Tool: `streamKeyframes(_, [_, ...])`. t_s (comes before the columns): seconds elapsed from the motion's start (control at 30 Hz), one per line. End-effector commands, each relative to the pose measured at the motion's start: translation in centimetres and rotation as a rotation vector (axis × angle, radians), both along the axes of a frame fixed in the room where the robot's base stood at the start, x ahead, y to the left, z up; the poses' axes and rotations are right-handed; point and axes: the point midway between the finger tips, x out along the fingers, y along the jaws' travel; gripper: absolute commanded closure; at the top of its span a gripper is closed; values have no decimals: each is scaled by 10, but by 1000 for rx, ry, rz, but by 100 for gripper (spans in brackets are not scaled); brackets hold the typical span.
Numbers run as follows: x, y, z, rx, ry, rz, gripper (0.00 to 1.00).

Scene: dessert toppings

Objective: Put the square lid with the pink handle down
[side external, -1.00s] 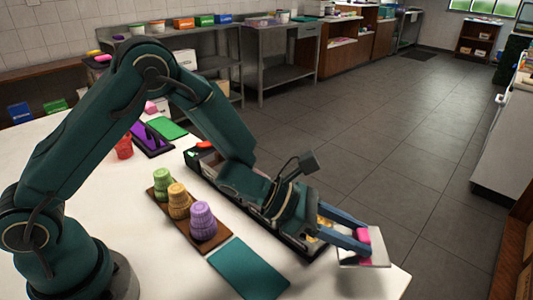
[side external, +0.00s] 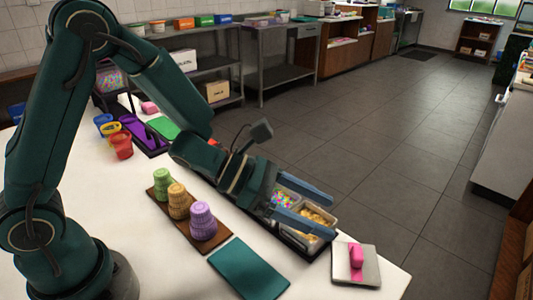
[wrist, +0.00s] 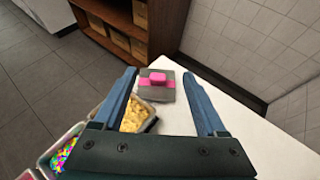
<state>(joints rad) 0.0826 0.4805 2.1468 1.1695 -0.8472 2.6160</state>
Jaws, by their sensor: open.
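The square grey lid (side external: 343,272) with its pink handle (side external: 356,256) lies flat on the white table near its right corner, handle up. The lid also shows in the wrist view (wrist: 166,92), beyond and between my fingers. My gripper (side external: 318,217) is open and empty, above the topping tray and apart from the lid. In the wrist view its two blue fingers (wrist: 164,102) are spread wide.
A dark tray (side external: 297,247) holds uncovered containers, one with yellow pieces (side external: 314,216) and one with colourful sprinkles (side external: 283,200). Stacked cups stand on a brown board (side external: 208,245). A teal mat (side external: 248,270) lies beside it.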

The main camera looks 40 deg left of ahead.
Motion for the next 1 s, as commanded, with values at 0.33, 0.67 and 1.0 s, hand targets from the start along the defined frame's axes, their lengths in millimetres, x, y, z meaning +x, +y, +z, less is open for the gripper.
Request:
streamKeyframes(0.33, [-22, 32, 19, -1, -1, 2, 26])
streamKeyframes(0.67, [11, 81, 45, -180, 222, 538, 26])
streamKeyframes(1.0, [-19, 175, 79, -1115, 688, 1588, 26])
